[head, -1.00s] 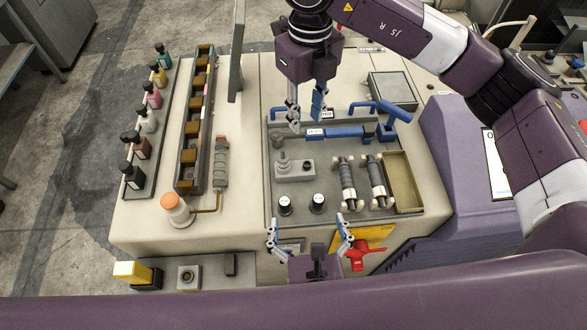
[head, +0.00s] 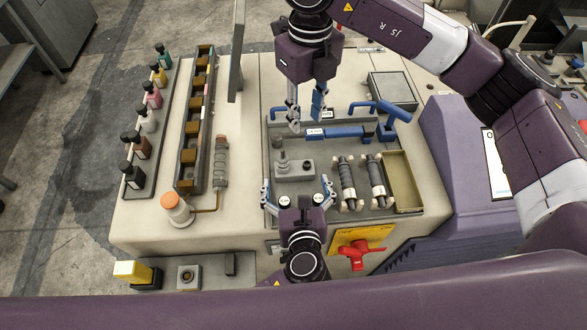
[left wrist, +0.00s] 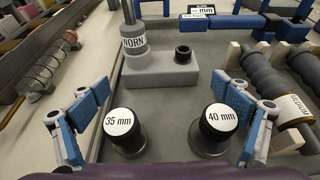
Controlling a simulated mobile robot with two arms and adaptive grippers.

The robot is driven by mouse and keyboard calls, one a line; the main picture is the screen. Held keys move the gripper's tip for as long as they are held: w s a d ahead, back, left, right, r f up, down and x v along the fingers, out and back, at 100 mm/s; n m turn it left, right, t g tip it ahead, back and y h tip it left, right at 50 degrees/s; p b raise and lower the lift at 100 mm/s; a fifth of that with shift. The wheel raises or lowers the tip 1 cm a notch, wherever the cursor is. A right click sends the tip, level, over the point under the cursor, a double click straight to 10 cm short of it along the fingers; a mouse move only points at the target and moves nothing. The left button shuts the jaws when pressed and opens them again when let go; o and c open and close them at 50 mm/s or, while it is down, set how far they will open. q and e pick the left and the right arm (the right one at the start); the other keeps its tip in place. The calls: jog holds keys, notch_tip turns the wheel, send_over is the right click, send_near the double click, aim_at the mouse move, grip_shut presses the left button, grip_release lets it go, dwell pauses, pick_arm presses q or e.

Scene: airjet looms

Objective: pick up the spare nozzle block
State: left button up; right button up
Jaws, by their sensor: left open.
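No part carries a readable label as the spare nozzle block, so I cannot tell for sure which it is. A grey block (head: 294,169) lies in the tray, with a post marked WORN (left wrist: 134,45) and a dark round socket; the block also shows in the left wrist view (left wrist: 160,72). Two black knobs, 35 mm (left wrist: 123,128) and 40 mm (left wrist: 215,127), stand nearer. My left gripper (head: 297,190) is open and empty above the knobs, its fingers outside them in the left wrist view (left wrist: 165,105). My right gripper (head: 305,112) hangs open at the tray's far side.
Blue tools (head: 340,132) lie at the tray's back. Two rollers on white cradles (head: 347,184) and an olive bin (head: 404,182) fill its right. A red valve handle (head: 358,254) is in front. Several bottles (head: 148,120) and an orange-capped canister (head: 172,206) stand left.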

pick_arm(q)
jog(key=shift+w+f, duration=0.25)
jog(key=shift+w, duration=0.25)
jog(key=shift+s, duration=0.1)
jog(key=shift+r, duration=0.1)
jog(key=shift+c, duration=1.3)
jog(key=c, duration=1.2)
notch_tip(320, 180, up, 10)
jog(key=f, duration=0.1)
jog(key=shift+f, duration=4.25)
jog(key=shift+f, duration=0.2)
pick_arm(e)
jog(key=shift+o, duration=0.8)
